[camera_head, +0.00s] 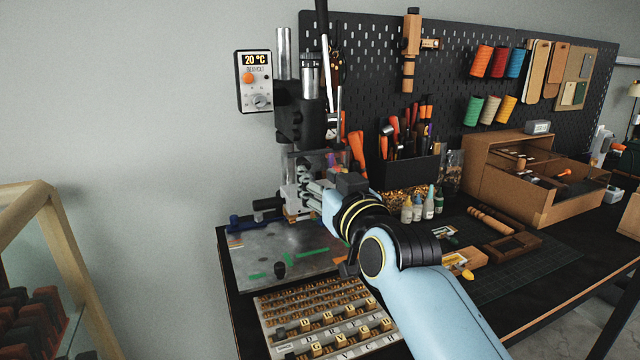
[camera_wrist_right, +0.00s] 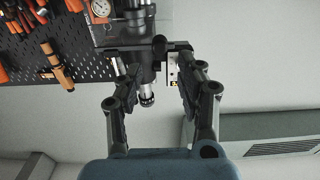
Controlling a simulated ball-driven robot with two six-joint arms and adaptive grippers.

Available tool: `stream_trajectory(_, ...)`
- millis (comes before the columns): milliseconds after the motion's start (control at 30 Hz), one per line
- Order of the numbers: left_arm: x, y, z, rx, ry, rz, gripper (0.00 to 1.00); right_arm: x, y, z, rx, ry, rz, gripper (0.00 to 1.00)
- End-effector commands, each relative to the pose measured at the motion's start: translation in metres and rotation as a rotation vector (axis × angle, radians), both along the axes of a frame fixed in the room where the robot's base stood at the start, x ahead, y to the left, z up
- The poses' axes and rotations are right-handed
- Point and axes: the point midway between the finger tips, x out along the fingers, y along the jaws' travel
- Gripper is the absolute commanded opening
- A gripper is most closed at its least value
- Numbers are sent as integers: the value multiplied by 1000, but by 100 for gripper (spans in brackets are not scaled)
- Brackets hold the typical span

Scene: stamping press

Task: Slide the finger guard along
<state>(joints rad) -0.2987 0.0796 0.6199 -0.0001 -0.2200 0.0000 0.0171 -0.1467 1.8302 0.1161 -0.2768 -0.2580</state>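The finger guard (camera_head: 325,160) looks like a clear panel low on the front of the stamping press (camera_head: 297,115), partly hidden by my right gripper. My right gripper (camera_head: 303,188) is at the press, just below and in front of the guard. In the right wrist view my right gripper (camera_wrist_right: 160,82) has its fingers apart, with no thing clearly held between them. A dark bar with a round knob (camera_wrist_right: 160,43) crosses just beyond the fingertips; I cannot tell whether they touch it. My left gripper is not in view.
The metal base plate (camera_head: 285,250) lies under the press. A tray of letter stamps (camera_head: 325,340) sits in front. A temperature controller (camera_head: 254,82) hangs on the wall. Small bottles (camera_head: 428,205) and a tool holder (camera_head: 410,172) stand right of the press, behind my right arm.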

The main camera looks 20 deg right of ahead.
Motion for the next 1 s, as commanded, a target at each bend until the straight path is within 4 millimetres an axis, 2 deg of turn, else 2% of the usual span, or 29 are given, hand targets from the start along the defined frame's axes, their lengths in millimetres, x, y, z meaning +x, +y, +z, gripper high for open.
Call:
stream_trajectory(533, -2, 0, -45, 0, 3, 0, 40, 76, 2, -5, -2, 3, 0, 38)
stream_trajectory(567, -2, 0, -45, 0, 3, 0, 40, 77, 2, -5, -2, 5, 0, 36)
stream_trajectory(833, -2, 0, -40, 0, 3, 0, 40, 75, 2, -2, 0, 4, 0, 1)
stream_trajectory(1000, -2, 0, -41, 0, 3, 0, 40, 74, 2, -3, 0, 4, 0, 0)
